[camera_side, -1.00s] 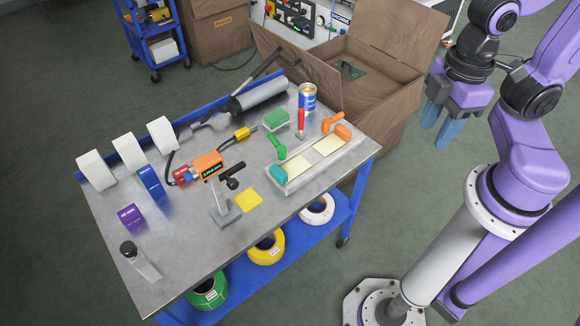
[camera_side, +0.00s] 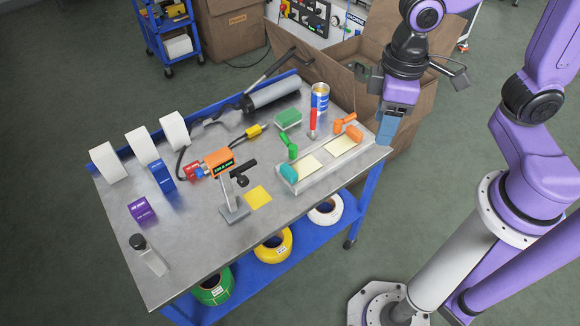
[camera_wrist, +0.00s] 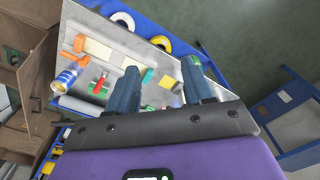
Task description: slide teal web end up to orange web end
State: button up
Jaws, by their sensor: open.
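The teal web end (camera_side: 289,174) sits at the near-left end of a pale tray (camera_side: 330,172) on the metal bench. The orange web end (camera_side: 354,133) sits at the tray's far-right end. Two cream sheets lie between them with a gap, one beside each end. My gripper (camera_side: 386,130) is open and empty, with fingers pointing down, just right of the bench corner and the orange end. Its fingers (camera_wrist: 160,85) also show in the wrist view.
A green-handled tool (camera_side: 289,147), an orange-handled tool (camera_side: 343,122) and a red-handled tool (camera_side: 313,120) stand behind the tray. A blue can (camera_side: 320,97) and green block (camera_side: 288,119) are further back. A cardboard box (camera_side: 345,70) stands behind.

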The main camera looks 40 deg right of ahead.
jog(key=w+a+f+m, duration=0.4)
jog(key=w+a, duration=0.1)
jog(key=w, duration=0.4)
jog(key=m, duration=0.4)
send_near(289, 170)
notch_tip(289, 170, down, 9)
jog(key=shift+w+a+f, duration=0.1)
jog(key=shift+w, duration=0.05)
